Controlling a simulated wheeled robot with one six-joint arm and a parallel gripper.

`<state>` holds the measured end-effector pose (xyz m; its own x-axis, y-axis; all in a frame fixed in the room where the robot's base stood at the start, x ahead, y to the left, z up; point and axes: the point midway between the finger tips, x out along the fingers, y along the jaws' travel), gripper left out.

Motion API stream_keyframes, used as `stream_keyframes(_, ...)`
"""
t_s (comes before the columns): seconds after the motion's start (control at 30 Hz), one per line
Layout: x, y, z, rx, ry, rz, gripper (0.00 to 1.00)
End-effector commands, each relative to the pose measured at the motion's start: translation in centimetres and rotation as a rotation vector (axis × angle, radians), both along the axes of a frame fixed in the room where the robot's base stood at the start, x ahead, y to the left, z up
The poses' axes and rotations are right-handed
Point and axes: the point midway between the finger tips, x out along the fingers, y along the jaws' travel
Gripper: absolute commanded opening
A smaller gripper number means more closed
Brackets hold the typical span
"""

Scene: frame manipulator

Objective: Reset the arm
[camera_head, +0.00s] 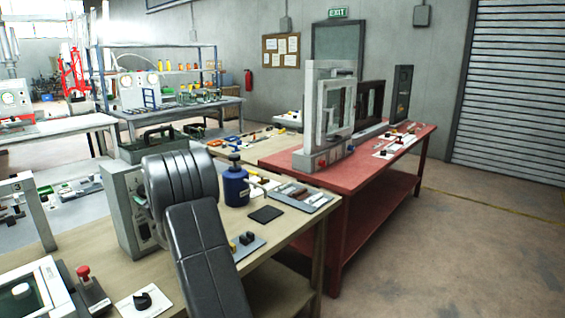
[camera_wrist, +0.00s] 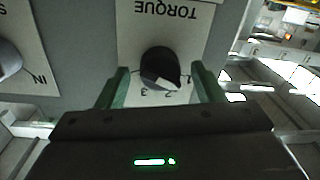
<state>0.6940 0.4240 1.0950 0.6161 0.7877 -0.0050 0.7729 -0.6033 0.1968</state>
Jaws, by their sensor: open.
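My gripper (camera_wrist: 160,72) is open in the wrist view, with one green finger on each side of a black knob (camera_wrist: 160,66). The knob has a white pointer mark and sits on a white plate (camera_wrist: 160,28) marked TORQUE, with 2 and 3 readable on its scale. I cannot tell whether the fingers touch the knob. In the head view my dark arm rises in front of the wooden bench (camera_head: 310,215), and my gripper is hidden there.
A second knob (camera_wrist: 8,60) is at the left of the wrist view. In the head view a grey box (camera_head: 124,212) and a blue bottle (camera_head: 235,185) stand close to my arm. A red table (camera_head: 355,170) holds a grey frame machine (camera_head: 325,110). Floor at right is clear.

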Motion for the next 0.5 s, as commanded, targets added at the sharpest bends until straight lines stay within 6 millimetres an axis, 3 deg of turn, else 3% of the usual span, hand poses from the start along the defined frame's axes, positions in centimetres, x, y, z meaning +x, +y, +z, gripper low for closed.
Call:
stream_keyframes(0.23, 0.0, 0.0, 0.4, 0.076, 0.093, 0.0, 0.62)
stream_keyframes(0.5, -2.7, -3.5, -0.2, 0.079, 0.091, -0.001, 0.62)
